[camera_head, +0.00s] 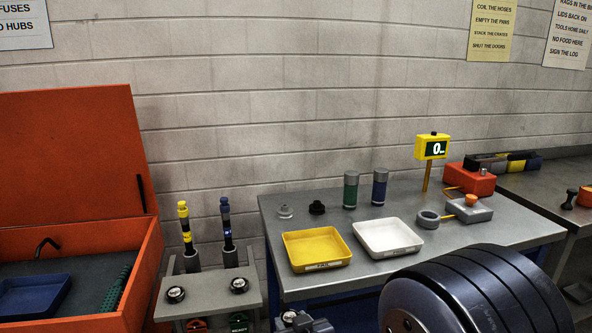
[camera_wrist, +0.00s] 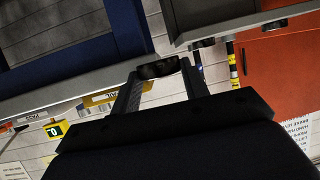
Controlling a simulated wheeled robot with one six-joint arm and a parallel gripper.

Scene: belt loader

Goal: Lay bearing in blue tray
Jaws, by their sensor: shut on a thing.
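My gripper (camera_wrist: 158,72) is shut on a dark, short round piece, the bearing (camera_wrist: 158,67), held between its two fingertips in the wrist view. In the head view my gripper (camera_head: 291,319) shows only partly at the bottom edge, in front of the table, and what it holds is hard to make out there. The blue tray (camera_head: 35,297) lies inside the open orange chest at the far left, well to the left of my gripper. Its inside looks empty, and the left picture edge cuts it off.
The chest (camera_head: 140,290) has a raised front wall and an upright lid. A grey stand (camera_head: 210,292) with two upright tools is between chest and table. The table (camera_head: 470,240) carries a yellow tray (camera_head: 317,247), a white tray (camera_head: 387,236), canisters and a grey ring (camera_head: 428,219).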

